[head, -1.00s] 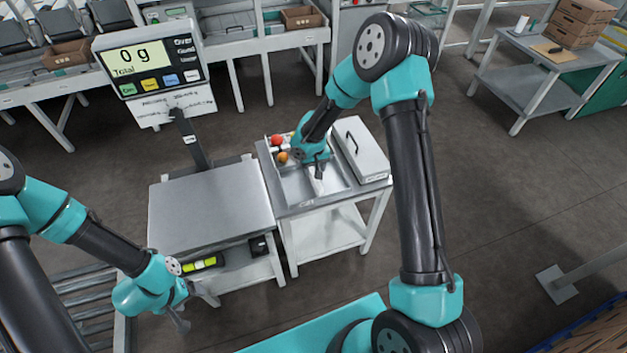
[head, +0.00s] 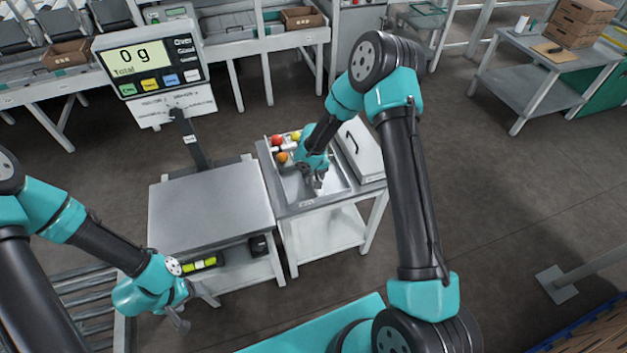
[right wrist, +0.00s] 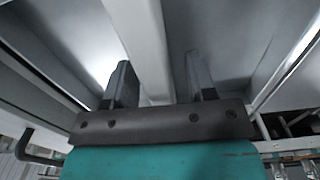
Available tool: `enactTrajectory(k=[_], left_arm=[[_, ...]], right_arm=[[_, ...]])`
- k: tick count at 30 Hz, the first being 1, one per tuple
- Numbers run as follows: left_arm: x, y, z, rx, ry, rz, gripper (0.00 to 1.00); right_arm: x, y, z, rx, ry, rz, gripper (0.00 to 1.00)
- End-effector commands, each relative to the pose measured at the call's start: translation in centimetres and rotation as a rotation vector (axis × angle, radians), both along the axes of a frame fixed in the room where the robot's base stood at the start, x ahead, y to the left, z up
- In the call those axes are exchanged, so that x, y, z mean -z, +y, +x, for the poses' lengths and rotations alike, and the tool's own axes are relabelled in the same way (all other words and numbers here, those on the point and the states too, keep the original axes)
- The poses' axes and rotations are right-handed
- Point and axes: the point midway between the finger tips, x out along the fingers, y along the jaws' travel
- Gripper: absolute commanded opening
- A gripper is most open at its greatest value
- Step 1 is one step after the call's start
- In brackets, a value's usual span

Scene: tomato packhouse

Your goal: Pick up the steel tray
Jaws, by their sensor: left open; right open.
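The steel tray (head: 337,181) lies on a small steel table right of the scale. It is a shallow open tray with a few tomatoes, red (head: 277,141), orange (head: 282,157) and yellow (head: 296,136), at its far left. My right gripper (head: 319,181) is over the tray, pointing down, and hides part of it. In the right wrist view its two fingers (right wrist: 160,82) are apart, with a pale metal bar (right wrist: 143,35) running between them; I cannot tell whether they touch it. My left gripper (head: 195,309) is open and empty at the lower left, away from the tray.
The scale platform (head: 210,205) is bare, and its display (head: 140,58) reads 0 g. A workbench (head: 545,65) with cartons is at the back right.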

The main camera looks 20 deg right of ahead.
Motion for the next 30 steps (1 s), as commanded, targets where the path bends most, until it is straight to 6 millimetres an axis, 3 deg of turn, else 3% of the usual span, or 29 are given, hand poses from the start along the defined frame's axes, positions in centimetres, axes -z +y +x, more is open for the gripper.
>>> enactTrajectory(k=[3,18,30], left_arm=[[0.00,0.00,0.00,0.000,0.000,0.000,0.72],[0.00,0.00,0.00,0.000,0.000,0.000,0.72],[0.00,0.00,0.00,0.000,0.000,0.000,0.72]], right_arm=[[-0.01,0.00,0.00,0.000,0.000,0.000,0.49],[-0.02,0.00,0.00,0.000,0.000,0.000,0.01],[-0.25,0.00,0.04,-0.001,-0.001,0.000,0.00]])
